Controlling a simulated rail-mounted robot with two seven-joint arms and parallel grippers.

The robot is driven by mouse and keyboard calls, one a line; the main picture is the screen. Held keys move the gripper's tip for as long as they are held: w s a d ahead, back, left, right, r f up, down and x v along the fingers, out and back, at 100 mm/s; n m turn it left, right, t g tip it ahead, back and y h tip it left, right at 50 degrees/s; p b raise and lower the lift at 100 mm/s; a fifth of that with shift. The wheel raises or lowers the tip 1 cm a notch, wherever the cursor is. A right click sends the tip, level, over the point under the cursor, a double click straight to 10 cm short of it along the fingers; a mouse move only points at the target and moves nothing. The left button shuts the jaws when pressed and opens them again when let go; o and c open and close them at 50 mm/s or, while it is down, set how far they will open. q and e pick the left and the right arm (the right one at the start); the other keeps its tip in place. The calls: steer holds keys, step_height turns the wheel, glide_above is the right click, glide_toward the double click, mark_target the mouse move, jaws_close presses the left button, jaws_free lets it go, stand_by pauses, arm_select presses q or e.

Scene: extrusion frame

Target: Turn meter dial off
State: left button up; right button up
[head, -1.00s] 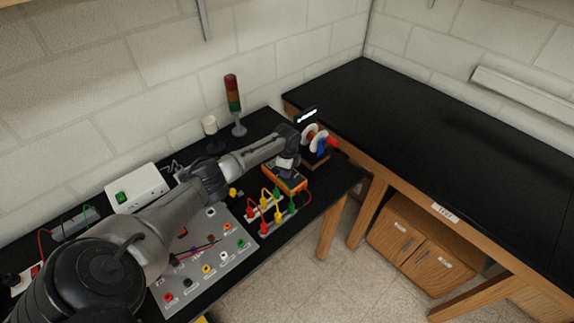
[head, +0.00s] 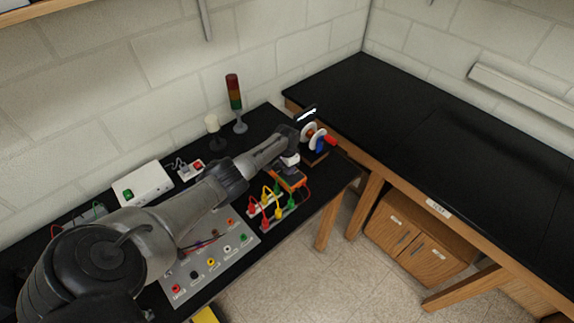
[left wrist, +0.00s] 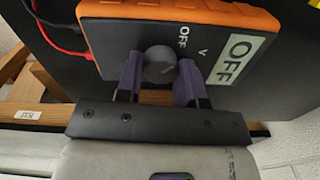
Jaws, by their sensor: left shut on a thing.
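The orange-edged meter (left wrist: 240,45) fills the top of the left wrist view, with a dark face, an "OFF" mark and a white "OFF" label. In the head view the meter (head: 292,177) stands near the bench's front edge, partly covered by my arm. The round grey dial (left wrist: 159,66) sits between the purple fingertips of my left gripper (left wrist: 160,80), which is shut on it. The dial's pointer direction is hard to make out. In the head view my left gripper (head: 287,168) is at the meter. My right gripper is not in view.
Red, yellow and green plugs and leads (head: 271,203) stand close in front of the meter. Colored spools (head: 318,138) are just behind it. A grey jack panel (head: 215,262) and a signal tower (head: 235,102) share the bench. The right-hand black bench (head: 430,130) is clear.

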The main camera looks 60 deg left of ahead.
arm_select(q)
steer(key=shift+n+p, duration=0.3)
steer(key=shift+n, duration=1.3)
steer(key=o, duration=0.9)
steer(key=shift+o, duration=0.2)
step_height(320, 180, up, 6)
steer(key=p, duration=0.2)
steer(key=shift+f+p, duration=0.2)
steer(key=shift+p, duration=0.15)
step_height(320, 180, up, 8)
steer(key=shift+a+r, duration=0.1)
